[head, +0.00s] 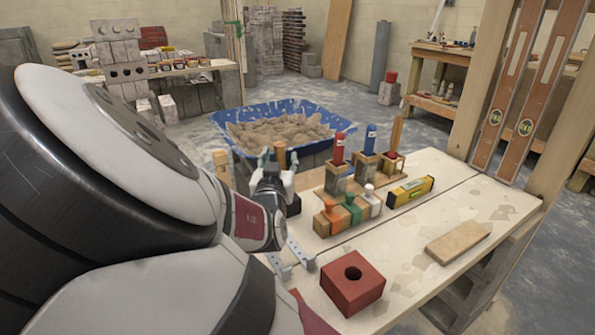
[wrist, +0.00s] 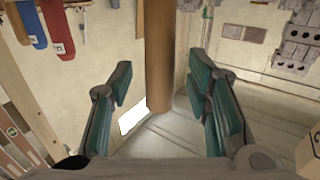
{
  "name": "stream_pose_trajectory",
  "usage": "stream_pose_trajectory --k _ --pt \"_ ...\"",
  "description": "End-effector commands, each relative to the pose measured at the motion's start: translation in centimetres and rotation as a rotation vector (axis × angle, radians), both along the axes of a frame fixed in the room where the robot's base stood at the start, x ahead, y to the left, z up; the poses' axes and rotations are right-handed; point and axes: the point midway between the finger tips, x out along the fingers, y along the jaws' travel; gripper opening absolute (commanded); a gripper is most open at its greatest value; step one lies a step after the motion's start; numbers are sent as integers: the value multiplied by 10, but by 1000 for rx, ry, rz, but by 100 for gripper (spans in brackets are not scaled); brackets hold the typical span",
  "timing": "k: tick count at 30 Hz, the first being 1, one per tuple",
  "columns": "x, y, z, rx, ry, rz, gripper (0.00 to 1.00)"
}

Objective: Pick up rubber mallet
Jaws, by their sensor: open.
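The rubber mallet appears to be the piece whose brown wooden handle (wrist: 159,60) stands between my fingers in the wrist view. In the head view a short brown length of the handle (head: 280,152) shows upright by my fingertips. Its head is hidden or too dark to make out behind my gripper. My gripper (wrist: 161,98) is open, with one green-padded finger on each side of the handle and visible gaps on both sides. In the head view my gripper (head: 271,160) is at the bench's far left edge.
On the bench (head: 400,290) stand red (head: 338,150) and blue (head: 370,138) handled pieces in wooden holders, stamp-like tools (head: 350,210), a yellow level (head: 410,190), a red holed block (head: 352,283) and a wooden float (head: 458,243). A blue tub (head: 240,120) lies beyond.

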Motion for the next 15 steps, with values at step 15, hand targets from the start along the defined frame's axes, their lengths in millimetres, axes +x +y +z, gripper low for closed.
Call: stream_pose_trajectory --k 15 --pt "15 0 1 0 0 0 17"
